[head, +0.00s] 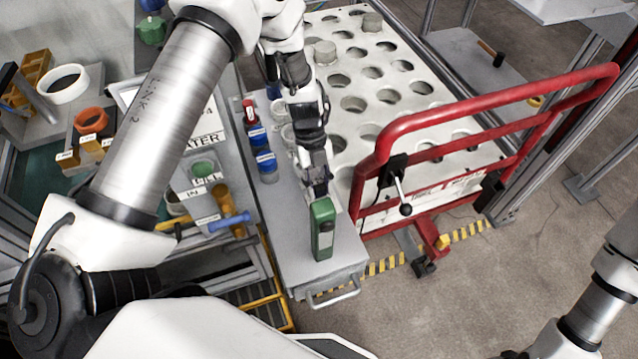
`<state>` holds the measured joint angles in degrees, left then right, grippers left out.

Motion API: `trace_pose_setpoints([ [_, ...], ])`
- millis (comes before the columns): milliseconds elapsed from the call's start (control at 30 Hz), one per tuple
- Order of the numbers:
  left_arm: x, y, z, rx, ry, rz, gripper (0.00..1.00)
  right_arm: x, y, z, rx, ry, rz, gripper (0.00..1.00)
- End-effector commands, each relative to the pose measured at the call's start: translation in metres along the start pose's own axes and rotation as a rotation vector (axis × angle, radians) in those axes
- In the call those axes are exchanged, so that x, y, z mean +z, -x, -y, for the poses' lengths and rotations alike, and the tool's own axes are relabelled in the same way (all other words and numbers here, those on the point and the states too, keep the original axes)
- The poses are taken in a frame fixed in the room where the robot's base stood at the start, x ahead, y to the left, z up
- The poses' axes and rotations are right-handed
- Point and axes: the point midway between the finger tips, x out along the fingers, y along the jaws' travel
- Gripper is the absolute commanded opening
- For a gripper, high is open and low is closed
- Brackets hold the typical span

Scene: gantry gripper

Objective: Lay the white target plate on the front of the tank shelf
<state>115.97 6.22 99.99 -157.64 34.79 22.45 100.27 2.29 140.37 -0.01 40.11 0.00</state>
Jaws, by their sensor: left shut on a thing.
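My left gripper (317,188) reaches down over the front part of the grey tank shelf (295,278). It is shut, with its fingertips just behind and above a green box (323,232). A pale, flat piece at its fingers looks like the white target plate (337,202). Most of it is hidden by the gripper and the green box, and I cannot tell whether it touches the shelf. The green box stands upright near the shelf's front end. My right gripper is out of view; only part of that arm shows at lower right.
Red and blue bottles (266,164) stand along the shelf's left side. A white tank top with many round holes (385,73) lies behind. A red rail (480,105) with a black lever (397,187) stands to the right. Bare shelf surface surrounds the green box.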

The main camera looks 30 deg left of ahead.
Motion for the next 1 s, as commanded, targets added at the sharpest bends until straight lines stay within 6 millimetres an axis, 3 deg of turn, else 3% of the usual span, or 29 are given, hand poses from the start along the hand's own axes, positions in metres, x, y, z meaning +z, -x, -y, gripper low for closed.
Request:
trace_pose_setpoints([
  [33, 0.0, -0.001, 0.0, 0.0, 0.0, 0.0, 0.39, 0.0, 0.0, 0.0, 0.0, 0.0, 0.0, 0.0],
  [100, 0.0, 0.0, 0.0, 0.0, 0.0, 0.0, 0.57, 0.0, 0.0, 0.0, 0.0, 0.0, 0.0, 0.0],
  [467, -0.001, 0.005, 0.0, 0.0, -0.001, 0.0, 0.57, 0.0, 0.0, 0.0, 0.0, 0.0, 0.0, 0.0],
  [567, -0.001, 0.021, 0.001, -0.004, 0.0, 0.002, 0.57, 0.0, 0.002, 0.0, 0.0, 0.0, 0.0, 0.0],
  [700, -0.001, 0.057, 0.001, -0.006, -0.001, 0.004, 0.57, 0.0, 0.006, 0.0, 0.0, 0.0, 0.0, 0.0],
  [800, -0.006, 0.081, 0.0, 0.0, 0.001, -0.001, 0.57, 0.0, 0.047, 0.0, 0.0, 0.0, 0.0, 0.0],
  [1000, -0.006, 0.108, 0.0, 0.001, 0.002, -0.001, 0.57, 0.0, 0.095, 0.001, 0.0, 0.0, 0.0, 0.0],
])
